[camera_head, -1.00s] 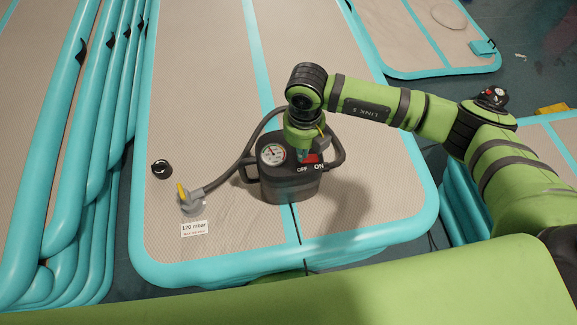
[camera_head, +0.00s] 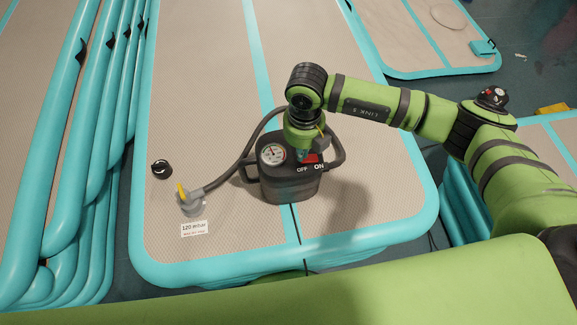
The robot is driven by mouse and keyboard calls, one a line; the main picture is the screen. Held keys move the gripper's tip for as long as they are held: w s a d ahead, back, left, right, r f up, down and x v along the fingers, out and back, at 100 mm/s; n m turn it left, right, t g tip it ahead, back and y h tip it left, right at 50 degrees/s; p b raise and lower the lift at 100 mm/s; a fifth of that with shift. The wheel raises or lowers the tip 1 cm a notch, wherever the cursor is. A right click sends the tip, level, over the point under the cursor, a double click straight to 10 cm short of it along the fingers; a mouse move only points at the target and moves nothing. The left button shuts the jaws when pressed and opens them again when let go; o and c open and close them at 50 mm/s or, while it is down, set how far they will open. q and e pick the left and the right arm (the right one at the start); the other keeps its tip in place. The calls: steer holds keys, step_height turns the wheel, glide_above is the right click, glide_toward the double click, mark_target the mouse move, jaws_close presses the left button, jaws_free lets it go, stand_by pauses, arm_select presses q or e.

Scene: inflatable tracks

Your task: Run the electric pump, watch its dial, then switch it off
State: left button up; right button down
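The black electric pump (camera_head: 289,188) stands upright on the inflated track (camera_head: 355,213). Its round white dial (camera_head: 273,154) faces up; the needle is too small to read surely. A red switch (camera_head: 311,157) sits on its top, between the printed OFF and ON marks. My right gripper (camera_head: 304,155) points down over the switch, at or just above it; contact is unclear. Its fingers are small and partly hidden, so open or shut does not show. A hose runs from the pump to a grey valve fitting (camera_head: 192,204) with a yellow lever. My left gripper is not in view.
A white label reading 120 mbar (camera_head: 194,229) lies by the fitting. A black cap (camera_head: 161,169) lies to its left. Folded teal tracks (camera_head: 75,150) line the left side. A cable runs down from the pump over the track's near edge.

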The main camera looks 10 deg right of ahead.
steer(key=shift+f, duration=0.15)
stand_by(0.5)
steer(key=shift+f+b, duration=0.65)
steer(key=shift+b, duration=0.1)
steer(key=shift+r+p, duration=0.55)
steer(key=shift+r, duration=0.25)
steer(key=shift+r+p, duration=2.05)
steer(key=shift+r, duration=1)
steer(key=shift+f, duration=0.1)
